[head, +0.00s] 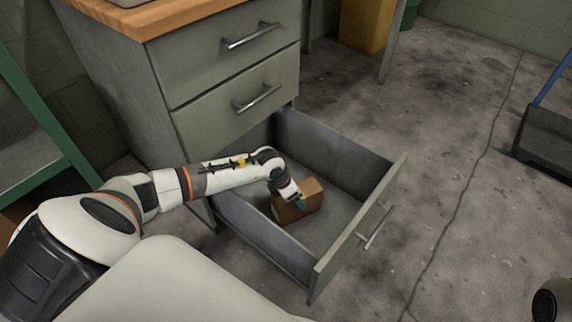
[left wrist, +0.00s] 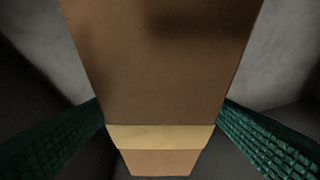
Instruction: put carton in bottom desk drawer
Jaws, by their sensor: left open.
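The brown carton (head: 312,194) is inside the pulled-out bottom desk drawer (head: 345,144), near the middle of its floor. My left gripper (head: 300,206) reaches down into the drawer at the carton. In the left wrist view the carton (left wrist: 160,70) with a pale tape strip (left wrist: 160,137) fills the middle. The green finger pads of my left gripper (left wrist: 160,132) stand on both sides of it, apart and open. Contact at the far pad edges is hard to judge.
The grey desk (head: 215,85) has two upper drawers, both shut, and a wooden top (head: 165,12). The open drawer's front panel (head: 360,230) and side walls rise around the carton. A green frame (head: 35,120) stands at left, a dark cart (head: 548,140) at right.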

